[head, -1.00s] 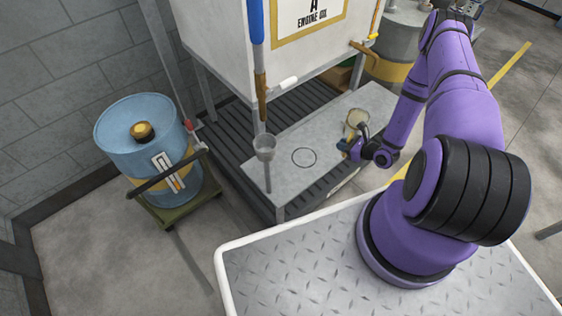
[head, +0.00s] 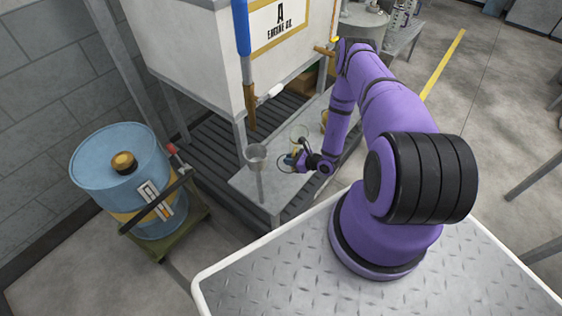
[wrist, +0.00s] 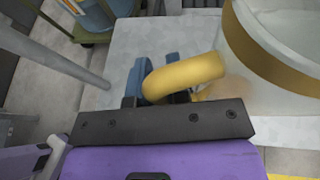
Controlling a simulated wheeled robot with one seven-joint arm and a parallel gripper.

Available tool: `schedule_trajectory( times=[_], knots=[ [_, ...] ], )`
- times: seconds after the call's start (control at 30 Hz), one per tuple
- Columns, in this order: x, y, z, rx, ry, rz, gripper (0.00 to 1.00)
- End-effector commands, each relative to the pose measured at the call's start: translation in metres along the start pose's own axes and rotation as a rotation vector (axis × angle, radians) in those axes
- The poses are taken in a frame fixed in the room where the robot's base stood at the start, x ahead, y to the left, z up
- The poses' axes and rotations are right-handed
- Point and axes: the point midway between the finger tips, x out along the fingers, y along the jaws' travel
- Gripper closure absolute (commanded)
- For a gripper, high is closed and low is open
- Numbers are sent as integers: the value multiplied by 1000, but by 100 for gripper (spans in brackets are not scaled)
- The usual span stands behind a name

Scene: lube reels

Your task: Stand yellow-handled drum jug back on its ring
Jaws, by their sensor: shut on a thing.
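The drum jug (head: 299,133) is a clear vessel over the grey bench in the head view. In the wrist view its pale body with a yellow band (wrist: 262,45) fills the upper right. My gripper (head: 292,160) is shut on its yellow handle (wrist: 190,74), with the blue fingers on either side of it. The jug looks roughly upright; I cannot tell whether its base touches the bench. The dark ring (head: 280,164) on the bench top shows only in part beside my gripper, which covers the rest.
A funnel on a stem (head: 256,155) stands at the bench's left end, close to my gripper. The white engine oil tank (head: 215,60) and a hanging hose (head: 243,30) rise behind. A blue drum (head: 120,165) stands left. A yellowish object (head: 324,120) is partly behind my arm.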

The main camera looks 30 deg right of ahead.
Motion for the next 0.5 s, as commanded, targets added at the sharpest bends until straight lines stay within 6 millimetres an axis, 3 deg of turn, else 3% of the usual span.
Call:
schedule_trajectory(
  times=[0.2,0.37,0.5],
  knots=[
    [36,-3,11,-3,0,2,100],
    [43,-4,12,-1,0,-1,100],
    [48,-3,1,0,1,0,100]
  ],
)
